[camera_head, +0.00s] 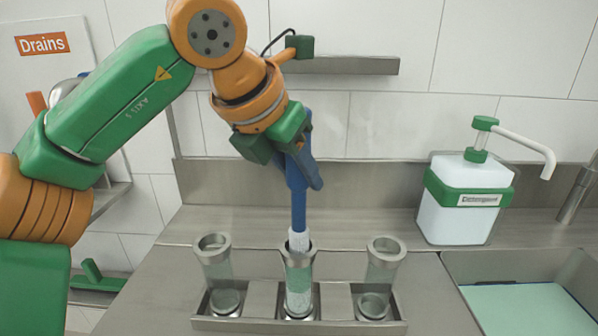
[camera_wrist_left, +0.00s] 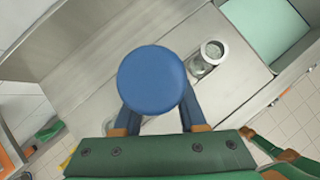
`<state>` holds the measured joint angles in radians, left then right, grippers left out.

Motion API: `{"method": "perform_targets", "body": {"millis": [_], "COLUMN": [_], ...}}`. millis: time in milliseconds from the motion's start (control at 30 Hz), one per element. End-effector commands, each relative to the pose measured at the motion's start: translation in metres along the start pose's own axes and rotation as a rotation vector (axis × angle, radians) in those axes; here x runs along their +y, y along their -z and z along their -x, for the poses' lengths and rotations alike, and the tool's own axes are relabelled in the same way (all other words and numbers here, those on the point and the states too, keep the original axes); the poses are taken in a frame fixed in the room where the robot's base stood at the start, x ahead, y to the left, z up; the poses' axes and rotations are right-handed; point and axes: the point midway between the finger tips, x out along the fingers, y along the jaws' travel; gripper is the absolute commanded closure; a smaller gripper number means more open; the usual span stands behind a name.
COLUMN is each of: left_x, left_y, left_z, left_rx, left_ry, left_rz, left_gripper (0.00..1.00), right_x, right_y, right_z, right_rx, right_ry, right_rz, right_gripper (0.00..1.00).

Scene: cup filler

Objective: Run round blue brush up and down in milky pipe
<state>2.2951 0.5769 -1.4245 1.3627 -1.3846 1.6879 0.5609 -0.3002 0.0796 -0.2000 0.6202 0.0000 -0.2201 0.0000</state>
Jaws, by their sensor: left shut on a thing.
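The blue brush (camera_head: 298,207) stands nearly upright in the camera_head view, with pale bristles at its lower end. The bristles enter the mouth of the middle pipe (camera_head: 299,278), which looks cloudy and whitish inside. My left gripper (camera_head: 302,160) is shut on the brush handle, well above the pipe rim. In the left wrist view the round blue top of the brush (camera_wrist_left: 152,80) lies between the fingers and hides the middle pipe. How deep the bristles reach is hard to tell through the milky wall.
A clear left pipe (camera_head: 214,264) and a clear right pipe (camera_head: 382,264) flank the middle one in a metal rack (camera_head: 250,325). A white and green pump bottle (camera_head: 452,215) stands at right, beside a sink with a pale green bottom (camera_head: 520,310). A wall shelf (camera_head: 345,66) is behind.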

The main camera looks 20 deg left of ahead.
Motion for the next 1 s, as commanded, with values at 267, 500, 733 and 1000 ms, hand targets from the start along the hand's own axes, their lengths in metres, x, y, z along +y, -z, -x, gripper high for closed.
{"method": "perform_targets", "body": {"millis": [267,500,733,1000], "left_x": [0.000,0.000,0.000,0.001], "left_y": [-0.021,-0.019,-0.036,-0.058], "left_z": [0.030,0.028,0.051,0.083], "left_rx": [0.001,0.000,0.000,-0.001], "left_ry": [0.001,0.000,0.000,0.000], "left_rz": [0.000,0.000,-0.001,-0.001], "left_gripper": [1.00,1.00,1.00,1.00], "right_x": [0.000,0.000,0.001,0.001], "right_y": [0.003,0.003,0.005,0.009], "right_z": [0.035,0.032,0.060,0.097], "right_rx": [0.000,0.000,0.000,0.000], "right_ry": [0.000,0.000,0.000,0.000], "right_rz": [0.000,0.000,0.000,0.000], "right_gripper": [0.50,0.50,0.50,0.50]}}
